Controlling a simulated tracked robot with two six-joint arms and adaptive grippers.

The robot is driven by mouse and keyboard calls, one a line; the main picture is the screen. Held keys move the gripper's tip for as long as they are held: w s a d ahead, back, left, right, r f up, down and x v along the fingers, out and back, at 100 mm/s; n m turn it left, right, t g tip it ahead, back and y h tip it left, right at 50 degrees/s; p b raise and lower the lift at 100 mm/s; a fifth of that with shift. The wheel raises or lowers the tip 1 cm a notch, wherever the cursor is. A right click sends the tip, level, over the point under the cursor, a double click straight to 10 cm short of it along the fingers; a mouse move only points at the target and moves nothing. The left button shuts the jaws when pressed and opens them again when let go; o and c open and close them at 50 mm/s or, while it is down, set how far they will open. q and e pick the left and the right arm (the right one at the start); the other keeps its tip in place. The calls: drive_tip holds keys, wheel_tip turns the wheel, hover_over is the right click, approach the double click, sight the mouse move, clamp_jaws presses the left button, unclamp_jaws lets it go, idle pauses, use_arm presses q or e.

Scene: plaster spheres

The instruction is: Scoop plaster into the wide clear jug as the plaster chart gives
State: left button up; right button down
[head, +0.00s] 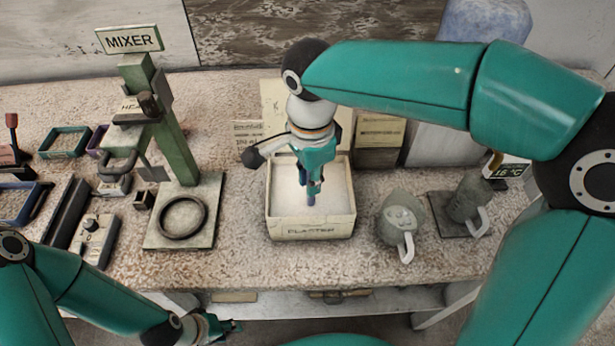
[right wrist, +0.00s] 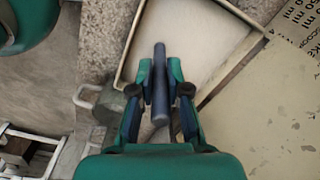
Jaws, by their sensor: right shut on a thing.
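The plaster box (head: 312,231), labelled PLASTER, stands open at the bench's middle with pale powder inside. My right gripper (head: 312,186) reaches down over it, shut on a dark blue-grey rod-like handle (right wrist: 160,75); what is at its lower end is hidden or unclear. A greyish see-through jug (head: 402,225) with a pale handle stands right of the box, whitish lumps showing in it. A taller jug (head: 467,199) stands on a dark pad further right; I cannot tell which is the wide one. My left gripper (head: 228,327) is low, off the bench's front edge, its jaws unclear.
A green stand under a MIXER sign (head: 130,40) has a base with a dark ring (head: 182,217). A display (head: 508,171) reads 16 °C. Trays (head: 64,142) crowd the left. The bench front is mostly clear.

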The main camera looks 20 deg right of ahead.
drive_tip(key=shift+r+p, duration=3.7)
drive_tip(key=shift+r, duration=1.1)
drive_tip(key=shift+f, duration=0.1)
drive_tip(key=shift+s, duration=0.1)
